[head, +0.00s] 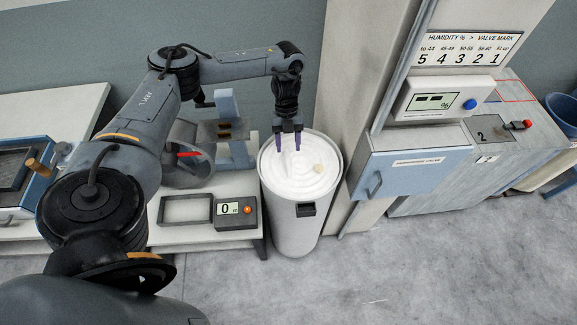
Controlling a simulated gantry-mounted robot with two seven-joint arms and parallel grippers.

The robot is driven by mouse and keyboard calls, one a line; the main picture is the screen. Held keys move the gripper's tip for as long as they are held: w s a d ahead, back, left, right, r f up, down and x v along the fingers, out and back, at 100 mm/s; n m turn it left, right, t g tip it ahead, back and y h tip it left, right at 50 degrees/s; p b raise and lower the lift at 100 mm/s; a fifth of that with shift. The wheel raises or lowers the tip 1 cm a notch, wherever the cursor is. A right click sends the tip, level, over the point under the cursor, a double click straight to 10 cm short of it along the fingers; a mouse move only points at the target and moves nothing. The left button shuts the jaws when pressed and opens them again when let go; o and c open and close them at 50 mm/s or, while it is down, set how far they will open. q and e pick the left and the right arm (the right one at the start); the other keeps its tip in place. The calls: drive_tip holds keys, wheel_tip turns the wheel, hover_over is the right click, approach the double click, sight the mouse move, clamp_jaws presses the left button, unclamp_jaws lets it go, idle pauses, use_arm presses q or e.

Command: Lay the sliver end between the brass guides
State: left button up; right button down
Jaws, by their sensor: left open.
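A tall pale can (292,215) stands on the floor, filled with coiled white sliver (293,178). A small tan spot (318,168) shows on the coils at the right; I cannot tell if it is the sliver end. My left gripper (288,147) is open, with purple fingers pointing down over the far part of the coils. I see nothing held between them; whether the tips touch the sliver is unclear. My right gripper is not in view.
On the bench left of the can are a counter box (236,213) reading 0, an empty grey tray (162,210) and a round drum with a red mark (188,155). A pillar and a blue humidity valve cabinet (415,170) stand right of the can. The front floor is clear.

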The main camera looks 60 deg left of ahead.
sight(289, 168)
use_arm(q)
drive_tip(key=shift+p+x, duration=0.35)
drive_tip(key=shift+x, duration=3.9)
drive_tip(key=shift+s, duration=0.1)
clamp_jaws()
drive_tip(key=shift+r, duration=0.15)
